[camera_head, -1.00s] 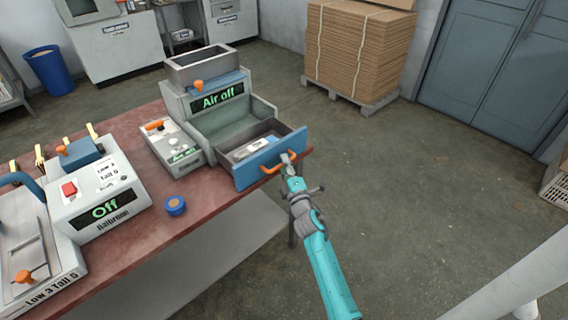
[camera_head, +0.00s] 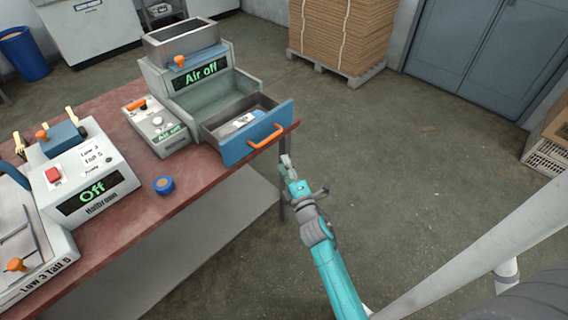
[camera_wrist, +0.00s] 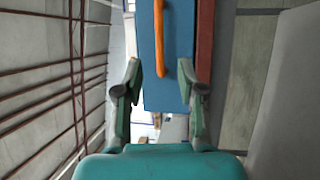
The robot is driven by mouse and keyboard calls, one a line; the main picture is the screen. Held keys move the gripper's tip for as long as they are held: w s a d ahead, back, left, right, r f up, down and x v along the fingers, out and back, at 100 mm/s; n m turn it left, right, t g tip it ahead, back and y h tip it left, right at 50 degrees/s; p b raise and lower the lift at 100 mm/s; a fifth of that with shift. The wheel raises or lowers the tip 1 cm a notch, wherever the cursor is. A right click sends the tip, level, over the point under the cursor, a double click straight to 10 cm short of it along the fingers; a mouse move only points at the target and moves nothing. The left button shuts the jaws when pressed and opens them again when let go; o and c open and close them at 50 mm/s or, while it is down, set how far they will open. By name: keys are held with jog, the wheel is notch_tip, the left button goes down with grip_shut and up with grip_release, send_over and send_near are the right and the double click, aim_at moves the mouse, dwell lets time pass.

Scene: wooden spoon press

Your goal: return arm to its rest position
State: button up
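My gripper (camera_head: 287,160) is off the table's right edge, just below and apart from the orange drawer handle (camera_head: 266,137). In the wrist view my gripper (camera_wrist: 160,85) shows two fingers spread apart with nothing held between them. The blue drawer front (camera_head: 240,147) and its orange handle (camera_wrist: 160,40) lie ahead, beyond the fingertips. The drawer is pulled out from the grey machine marked "Air off" (camera_head: 205,88). A pale item with a blue part (camera_head: 238,122) lies inside the drawer. My teal arm reaches up from the lower right.
Cardboard on a pallet (camera_head: 335,68) stands at the back. The floor to the right (camera_head: 420,170) is clear.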

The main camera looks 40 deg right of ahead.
dwell(0.4)
jog(key=s+a+f+m+g+y, duration=0.1)
jog(key=s+a+f+m+y, duration=0.15)
jog(key=s+a, duration=0.65)
jog(key=s+a+f+m+y, duration=0.15)
jog(key=s+a+m, duration=0.25)
jog(key=s+a, duration=0.55)
jog(key=s+a+r+m+g+y, duration=0.1)
jog(key=s+a+r+m, duration=0.1)
jog(key=s, duration=0.8)
jog(key=s+a+r+m+g+y, duration=0.1)
jog(key=s+r+m, duration=0.3)
jog(key=s, duration=0.6)
notch_tip(320, 180, up, 3)
jog(key=shift+s+a+f+g+y, duration=0.15)
jog(key=shift+s+a+g+y, duration=0.2)
jog(key=shift+a+y, duration=0.35)
